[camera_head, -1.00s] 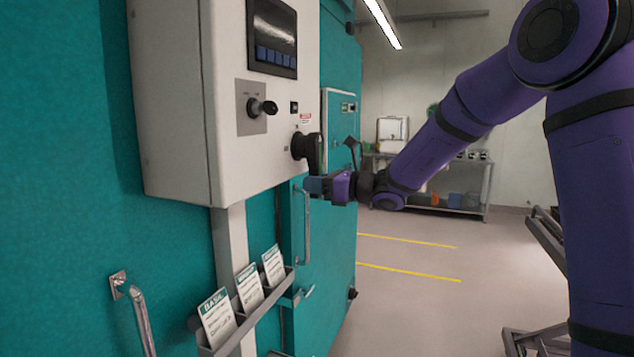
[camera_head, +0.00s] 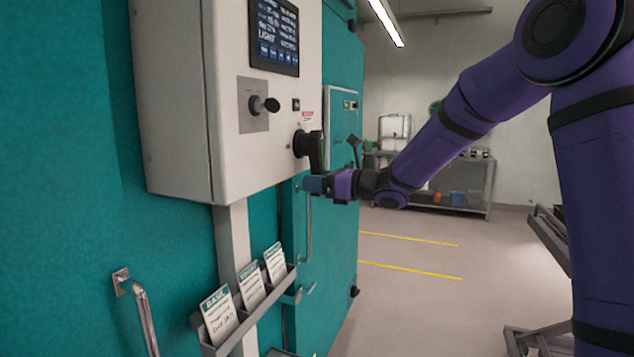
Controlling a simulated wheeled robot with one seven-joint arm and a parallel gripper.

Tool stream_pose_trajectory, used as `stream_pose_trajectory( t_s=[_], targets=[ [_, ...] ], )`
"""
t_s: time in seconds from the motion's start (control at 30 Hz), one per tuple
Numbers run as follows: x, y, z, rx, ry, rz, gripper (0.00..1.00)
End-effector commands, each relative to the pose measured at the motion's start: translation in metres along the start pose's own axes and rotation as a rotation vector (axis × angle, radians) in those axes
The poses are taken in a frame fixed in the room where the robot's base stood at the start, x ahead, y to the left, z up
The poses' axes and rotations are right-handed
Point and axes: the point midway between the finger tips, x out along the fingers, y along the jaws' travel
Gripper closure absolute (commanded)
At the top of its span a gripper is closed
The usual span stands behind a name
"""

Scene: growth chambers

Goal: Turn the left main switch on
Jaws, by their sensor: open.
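The main switch (camera_head: 316,150) is a black rotary handle on the lower right of the white control box (camera_head: 170,100). Its grip stands about upright. My gripper (camera_head: 309,184) is just below the switch handle, close to the box's lower right corner. It is open, with nothing seen in it. Its fingers are small and seen from the side, and I cannot tell whether they touch the handle. The display (camera_head: 274,36) above is lit and shows white text, with "LIGHT" readable.
A smaller black knob (camera_head: 262,105) sits on a grey plate left of the switch. A card rack (camera_head: 250,318) and a metal door handle (camera_head: 140,312) stick out below. Another teal chamber (camera_head: 340,230) stands beyond. The floor to the right has yellow lines and free room.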

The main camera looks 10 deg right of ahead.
Motion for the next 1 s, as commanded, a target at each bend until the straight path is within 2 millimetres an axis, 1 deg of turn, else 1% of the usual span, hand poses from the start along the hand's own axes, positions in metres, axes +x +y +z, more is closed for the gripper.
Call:
stream_pose_trajectory(
  t_s=[0.17,0.5,0.6,0.7,0.8,1.0],
  targets=[
    [-0.015,-0.001,0.001,-0.002,0.001,-0.003,0.46],
    [-0.077,-0.001,0.000,-0.001,0.001,-0.003,0.46],
    [-0.091,-0.001,0.000,0.000,0.001,-0.003,0.46],
    [-0.101,0.000,-0.001,0.001,0.002,-0.002,0.46],
    [-0.106,0.000,0.000,0.001,0.000,-0.001,0.46],
    [-0.108,0.000,0.000,0.001,0.000,0.000,0.46]
  ],
)
